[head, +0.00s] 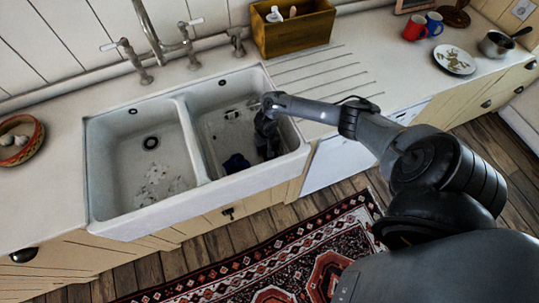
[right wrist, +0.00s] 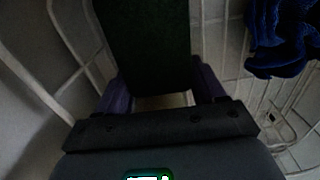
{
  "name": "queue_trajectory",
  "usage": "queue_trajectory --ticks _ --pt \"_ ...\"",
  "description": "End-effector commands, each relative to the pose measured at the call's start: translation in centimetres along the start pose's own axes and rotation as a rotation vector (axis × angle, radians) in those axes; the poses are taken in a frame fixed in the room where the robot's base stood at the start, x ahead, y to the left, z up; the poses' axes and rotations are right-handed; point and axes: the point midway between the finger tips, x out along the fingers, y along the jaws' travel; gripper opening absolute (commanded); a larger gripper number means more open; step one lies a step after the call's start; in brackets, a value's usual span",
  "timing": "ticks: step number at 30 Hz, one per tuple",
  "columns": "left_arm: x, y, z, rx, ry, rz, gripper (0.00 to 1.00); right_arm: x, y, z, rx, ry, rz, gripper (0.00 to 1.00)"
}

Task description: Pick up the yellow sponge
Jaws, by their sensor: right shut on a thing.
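My right gripper (head: 268,145) reaches down into the right basin of the white double sink (head: 258,185). In the right wrist view it (right wrist: 162,98) is shut on a block with a dark green face, which looks like the scouring side of the sponge (right wrist: 145,45). No yellow shows in that view. The block sticks out beyond the fingers, which grip its two sides. In the head view the sponge is hidden by the arm and gripper. My left gripper is not in view.
A dark blue cloth (head: 236,163) lies in the right basin near the gripper; it also shows in the right wrist view (right wrist: 280,40). White wires of a rack (right wrist: 75,45) surround the gripper. The basin divider (head: 192,140) stands to the left. The left basin holds pale scraps (head: 158,185).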

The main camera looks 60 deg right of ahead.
Motion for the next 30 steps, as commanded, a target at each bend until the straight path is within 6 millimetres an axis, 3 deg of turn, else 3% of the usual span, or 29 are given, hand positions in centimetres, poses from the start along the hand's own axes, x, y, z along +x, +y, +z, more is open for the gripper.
queue_trajectory --ticks 8,14,30 --pt "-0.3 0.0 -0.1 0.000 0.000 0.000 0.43 -0.6 0.0 0.0 0.000 0.001 -0.001 0.41" --pt "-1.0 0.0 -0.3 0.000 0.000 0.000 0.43 -2.5 0.0 -0.1 0.000 0.001 0.000 0.41" --pt "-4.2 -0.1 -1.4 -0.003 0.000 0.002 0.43 -12.6 0.0 -0.1 -0.001 0.002 0.000 0.41"
